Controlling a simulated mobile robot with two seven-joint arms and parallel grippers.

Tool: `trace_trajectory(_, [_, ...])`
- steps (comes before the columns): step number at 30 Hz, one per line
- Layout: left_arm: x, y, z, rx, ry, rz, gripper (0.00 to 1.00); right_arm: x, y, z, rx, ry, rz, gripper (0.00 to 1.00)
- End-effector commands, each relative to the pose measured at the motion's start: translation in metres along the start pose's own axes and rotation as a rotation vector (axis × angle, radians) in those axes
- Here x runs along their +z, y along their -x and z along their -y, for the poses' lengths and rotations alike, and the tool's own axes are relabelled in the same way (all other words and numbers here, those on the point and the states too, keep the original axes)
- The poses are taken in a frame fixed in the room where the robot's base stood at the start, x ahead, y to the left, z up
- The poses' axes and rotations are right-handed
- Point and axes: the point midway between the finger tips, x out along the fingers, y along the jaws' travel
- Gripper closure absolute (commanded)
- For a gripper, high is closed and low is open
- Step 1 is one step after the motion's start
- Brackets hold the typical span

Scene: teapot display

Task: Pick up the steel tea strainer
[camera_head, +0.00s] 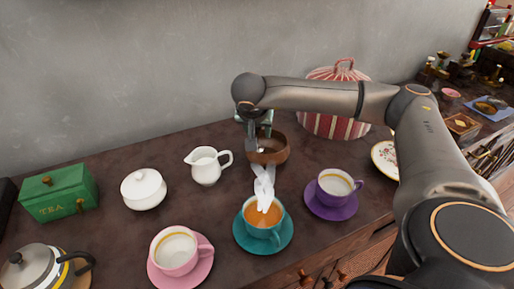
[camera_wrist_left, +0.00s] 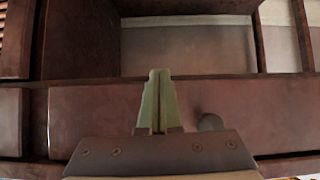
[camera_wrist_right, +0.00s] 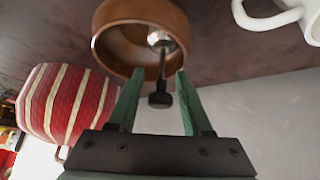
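The steel tea strainer (camera_wrist_right: 160,41) shows in the right wrist view. Its round metal end is in the brown wooden bowl (camera_wrist_right: 122,18), and its dark handle sticks out over the rim. My right gripper (camera_wrist_right: 153,80) is open, with its green fingers on either side of the handle and a gap on both sides. In the head view this gripper (camera_head: 260,127) is at the wooden bowl (camera_head: 279,154), where the arm partly hides the strainer. My left gripper (camera_wrist_left: 159,75) is shut and empty in front of dark wooden cabinet fronts; it does not show in the head view.
A red-striped cosy (camera_head: 330,122) stands behind the bowl. A white jug (camera_head: 206,168) and a lidded white pot (camera_head: 143,190) are to its left. Teal (camera_head: 244,240), purple (camera_head: 322,207) and pink (camera_head: 160,275) saucers with cups stand in front. A green tea box (camera_head: 60,192) is far left.

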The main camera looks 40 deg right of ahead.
Motion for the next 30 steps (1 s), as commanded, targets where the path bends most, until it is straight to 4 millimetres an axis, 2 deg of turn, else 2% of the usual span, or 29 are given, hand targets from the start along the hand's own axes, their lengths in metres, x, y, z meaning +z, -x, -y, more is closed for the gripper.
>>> trace_trajectory(2, [0.0,0.0,0.0,0.001,0.0,0.001,1.0,0.0,0.0,0.0,0.0,0.0,0.0,0.61])
trace_trajectory(12, [0.002,0.0,-0.001,0.002,0.001,0.004,1.0,0.0,0.0,0.0,0.0,0.0,0.0,0.99])
trace_trajectory(26, [0.002,0.0,-0.002,0.004,0.004,0.006,1.0,-0.001,0.001,0.0,-0.001,-0.001,-0.001,1.0])
trace_trajectory(30, [0.003,0.002,-0.003,0.007,0.011,0.021,1.0,-0.008,0.012,0.001,-0.003,-0.002,-0.002,1.0])
